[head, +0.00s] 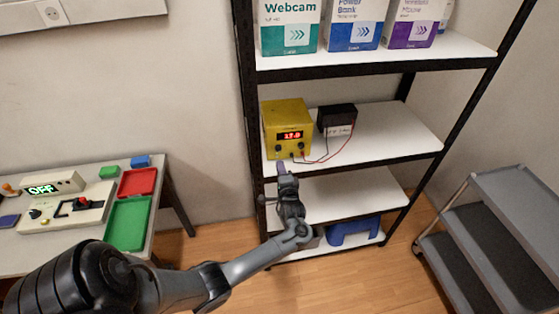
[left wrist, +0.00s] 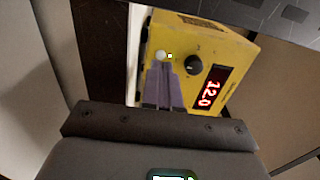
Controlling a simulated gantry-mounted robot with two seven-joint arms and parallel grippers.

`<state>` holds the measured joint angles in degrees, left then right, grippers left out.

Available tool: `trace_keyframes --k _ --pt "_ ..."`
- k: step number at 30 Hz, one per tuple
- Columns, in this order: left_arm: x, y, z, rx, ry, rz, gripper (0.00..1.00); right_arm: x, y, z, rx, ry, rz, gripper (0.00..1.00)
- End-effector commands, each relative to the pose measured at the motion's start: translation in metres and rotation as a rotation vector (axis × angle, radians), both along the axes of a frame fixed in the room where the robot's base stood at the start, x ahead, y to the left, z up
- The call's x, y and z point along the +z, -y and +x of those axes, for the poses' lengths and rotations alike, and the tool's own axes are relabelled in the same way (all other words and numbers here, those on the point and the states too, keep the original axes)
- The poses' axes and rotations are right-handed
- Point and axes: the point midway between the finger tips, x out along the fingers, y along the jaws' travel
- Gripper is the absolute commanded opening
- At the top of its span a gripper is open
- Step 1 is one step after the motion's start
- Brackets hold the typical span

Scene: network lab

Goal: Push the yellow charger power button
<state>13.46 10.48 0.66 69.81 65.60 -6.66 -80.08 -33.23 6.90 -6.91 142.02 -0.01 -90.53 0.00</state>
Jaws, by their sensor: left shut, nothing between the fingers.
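The yellow charger (head: 287,125) stands on the middle shelf in the head view, with a lit red display and dark knobs on its front. In the left wrist view the charger (left wrist: 228,50) appears turned sideways, and its display (left wrist: 208,88) reads 12.0. A small round whitish button (left wrist: 160,56) sits on its front, beside a tiny lit yellow spot and a black knob (left wrist: 194,65). My left gripper (head: 282,167) is shut and empty in front of the charger's lower left. Its purple-grey fingertips (left wrist: 164,67) lie just by the button; I cannot tell whether they touch it. My right gripper is not in view.
A black battery-like box (head: 337,118) stands right of the charger, joined by thin red and black wires. A grey step unit (head: 500,240) stands right; a table (head: 165,185) stands left.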

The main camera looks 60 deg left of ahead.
Motion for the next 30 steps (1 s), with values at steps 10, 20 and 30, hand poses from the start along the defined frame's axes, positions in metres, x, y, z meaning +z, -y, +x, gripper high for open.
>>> trace_keyframes --k 10,20,30 --pt "-0.001 0.064 -0.023 -0.001 -0.001 -0.004 0.0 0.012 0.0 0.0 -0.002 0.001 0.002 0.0" --pt "-0.001 0.094 -0.035 0.0 -0.001 -0.001 0.0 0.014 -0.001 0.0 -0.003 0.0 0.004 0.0" --pt "-0.001 0.097 -0.036 0.0 -0.002 -0.002 0.0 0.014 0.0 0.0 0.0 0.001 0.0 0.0"
